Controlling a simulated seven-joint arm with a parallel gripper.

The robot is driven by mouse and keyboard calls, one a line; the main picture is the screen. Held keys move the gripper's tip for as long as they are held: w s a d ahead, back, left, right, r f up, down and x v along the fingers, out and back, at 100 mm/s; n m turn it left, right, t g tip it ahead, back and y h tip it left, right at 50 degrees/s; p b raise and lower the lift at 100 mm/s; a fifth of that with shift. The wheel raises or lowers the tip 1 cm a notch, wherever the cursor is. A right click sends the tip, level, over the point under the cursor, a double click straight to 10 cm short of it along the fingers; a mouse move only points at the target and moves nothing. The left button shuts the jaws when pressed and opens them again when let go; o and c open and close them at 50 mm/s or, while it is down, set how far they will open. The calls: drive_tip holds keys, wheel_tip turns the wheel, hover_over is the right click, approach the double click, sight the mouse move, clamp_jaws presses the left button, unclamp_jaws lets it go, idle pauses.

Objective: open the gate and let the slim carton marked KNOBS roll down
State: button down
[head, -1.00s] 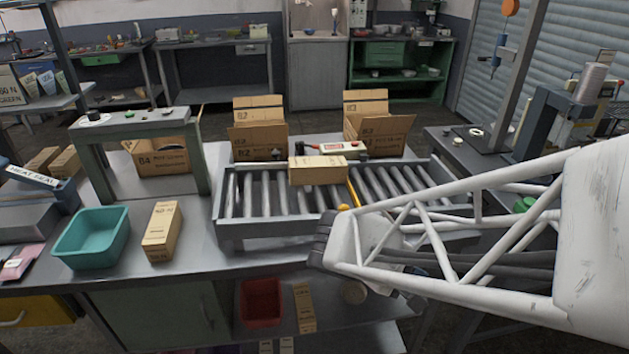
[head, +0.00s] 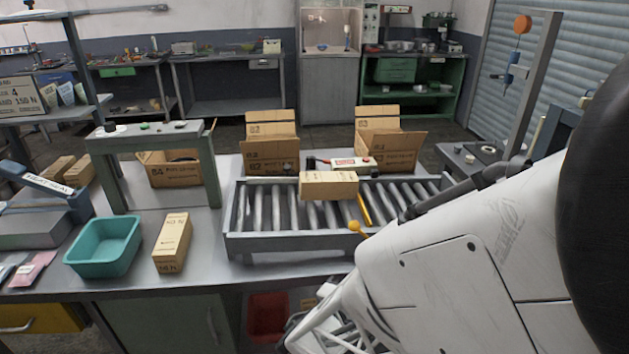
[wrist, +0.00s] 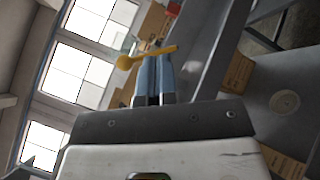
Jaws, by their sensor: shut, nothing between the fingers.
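A slim tan carton (head: 328,186) lies across the rollers of the conveyor (head: 290,243); its print is too small to read, so I cannot confirm KNOBS. A yellow gate bar (head: 364,210) stands on the rollers just right of it. A yellow ball-ended lever (head: 355,227) sticks out at the front rail. In the wrist view my gripper (wrist: 154,58) is shut and empty, its blue-grey fingers together. The yellow lever (wrist: 124,62) crosses at the fingertips there; I cannot tell whether they touch. In the head view my arm hides the gripper and the conveyor's front right.
A teal bin (head: 104,248) and another tan carton (head: 172,243) stand on the bench at left. Open cardboard boxes (head: 271,150) (head: 391,148) stand behind the conveyor. A green-grey frame (head: 155,137) stands back left. A red bin (head: 268,315) is below the bench.

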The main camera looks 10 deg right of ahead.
drive_tip(key=a+f+n+t+y, duration=0.4)
drive_tip(key=a+t+y, duration=0.1)
drive_tip(key=a+t, duration=0.1)
drive_tip(key=shift+w+a+f+n, duration=0.25)
drive_tip(key=shift+a+n, duration=0.15)
drive_tip(key=shift+w+d+r, duration=0.1)
drive_tip(key=shift+w, duration=0.1)
drive_tip(key=x, duration=1)
drive_tip(key=shift+s+d+r, duration=0.1)
drive_tip(key=shift+d+r, duration=0.15)
drive_tip(key=shift+w+d+r, duration=0.15)
drive_tip(key=shift+d+r, duration=0.35)
drive_tip(key=shift+d, duration=0.05)
drive_tip(key=shift+w+d+r, duration=0.15)
drive_tip(key=shift+d+r, duration=0.3)
drive_tip(key=shift+d, duration=0.15)
